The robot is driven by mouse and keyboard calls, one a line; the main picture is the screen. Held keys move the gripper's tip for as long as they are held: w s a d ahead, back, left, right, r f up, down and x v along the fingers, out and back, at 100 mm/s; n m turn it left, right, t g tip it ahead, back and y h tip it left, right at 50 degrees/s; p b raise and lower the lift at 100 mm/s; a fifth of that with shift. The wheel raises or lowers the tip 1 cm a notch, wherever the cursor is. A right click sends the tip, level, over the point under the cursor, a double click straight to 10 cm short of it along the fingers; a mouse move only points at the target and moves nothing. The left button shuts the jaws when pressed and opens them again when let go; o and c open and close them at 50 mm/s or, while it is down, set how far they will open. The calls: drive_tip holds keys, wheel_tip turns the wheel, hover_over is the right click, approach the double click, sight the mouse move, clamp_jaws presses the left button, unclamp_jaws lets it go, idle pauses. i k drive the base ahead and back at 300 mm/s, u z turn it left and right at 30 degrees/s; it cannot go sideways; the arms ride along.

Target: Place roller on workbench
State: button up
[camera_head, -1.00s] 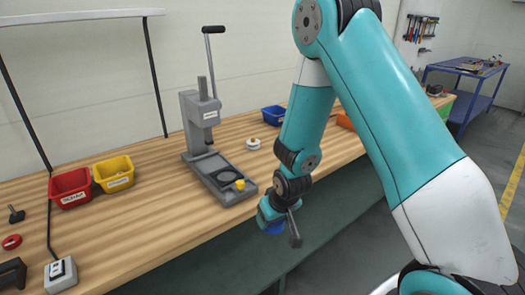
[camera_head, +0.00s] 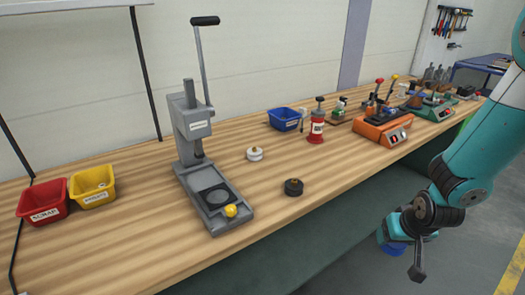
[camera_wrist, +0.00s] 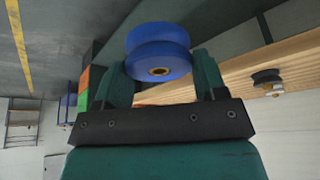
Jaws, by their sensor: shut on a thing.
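A blue grooved roller (camera_wrist: 158,52) with a brass-coloured centre is between the fingers of my gripper (camera_wrist: 161,76) in the wrist view. My gripper is shut on it. In the head view my gripper (camera_head: 394,236) hangs at the right, in front of the workbench edge, and the blue roller (camera_head: 392,249) shows partly below it. The wooden workbench (camera_head: 120,235) runs from front left to back right. A white roller-like piece (camera_head: 255,154) and a black one (camera_head: 293,187) stand on it.
A grey lever press (camera_head: 205,170) stands on the bench, with red (camera_head: 43,202) and yellow (camera_head: 92,187) bins to its left. A blue bin (camera_head: 285,119), a red bottle-shaped device (camera_head: 317,125) and orange fixtures (camera_head: 382,128) stand farther right. Bare wood lies around the black piece.

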sight(325, 167)
drive_tip(key=i, duration=1.15)
drive_tip(key=u, duration=1.1)
